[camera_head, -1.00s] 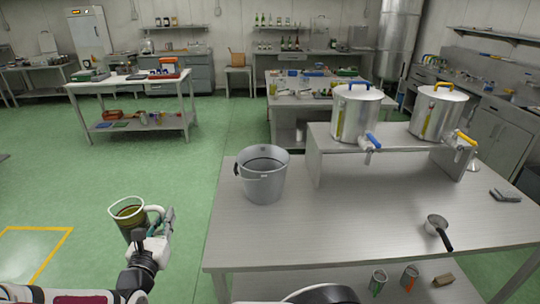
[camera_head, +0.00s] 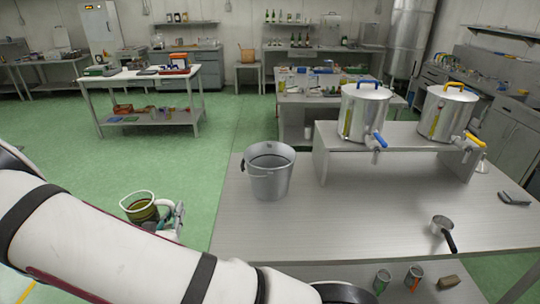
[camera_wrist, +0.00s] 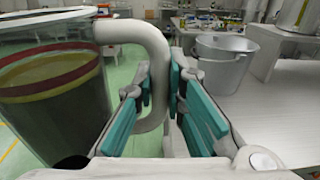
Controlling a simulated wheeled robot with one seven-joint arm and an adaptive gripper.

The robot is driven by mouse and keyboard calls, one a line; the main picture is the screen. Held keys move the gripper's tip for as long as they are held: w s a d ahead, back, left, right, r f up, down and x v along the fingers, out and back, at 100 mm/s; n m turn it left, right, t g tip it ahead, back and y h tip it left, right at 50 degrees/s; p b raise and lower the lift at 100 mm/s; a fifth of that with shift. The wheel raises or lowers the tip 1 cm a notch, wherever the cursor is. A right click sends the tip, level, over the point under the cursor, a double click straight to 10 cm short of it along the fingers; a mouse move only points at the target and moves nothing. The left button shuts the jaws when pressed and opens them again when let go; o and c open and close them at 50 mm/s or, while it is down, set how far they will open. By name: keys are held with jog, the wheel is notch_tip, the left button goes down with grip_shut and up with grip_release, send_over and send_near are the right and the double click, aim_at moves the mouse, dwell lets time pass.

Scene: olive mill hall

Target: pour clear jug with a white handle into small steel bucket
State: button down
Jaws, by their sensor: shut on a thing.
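The clear jug (camera_head: 140,210) has a white handle and holds a dark olive-green liquid. My gripper (camera_head: 174,216) is shut on the jug's handle and holds it off the left side of the steel table, over the green floor. In the wrist view the jug (camera_wrist: 50,90) fills the left side and looks close to upright, its white handle (camera_wrist: 155,60) between the teal finger pads (camera_wrist: 160,95). The small steel bucket (camera_head: 270,183) stands upright on the table's left end, apart from the jug. It also shows in the wrist view (camera_wrist: 222,72). My arm hides part of the floor.
The steel table (camera_head: 340,225) bears a raised stand (camera_head: 400,138) with two steel tanks with taps, one blue (camera_head: 365,112), one yellow (camera_head: 446,112). Tabletop right of the bucket is clear.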

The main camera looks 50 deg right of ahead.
jog(key=shift+r, duration=0.15)
jog(key=shift+d, duration=0.35)
jog(key=s+d+r+m+g+h, duration=0.1)
jog(key=d+m+g, duration=0.3)
jog(key=d, duration=1.7)
jog(key=s+d+r+m+g+h, duration=0.1)
jog(key=d+m+g, duration=0.3)
jog(key=d, duration=1.7)
jog(key=g+h, duration=0.1)
jog(key=g, duration=0.2)
jog(key=shift+s+d+h, duration=0.2)
jog(key=shift+s+h, duration=0.1)
jog(key=shift+h, duration=0.1)
jog(key=shift+r, duration=0.1)
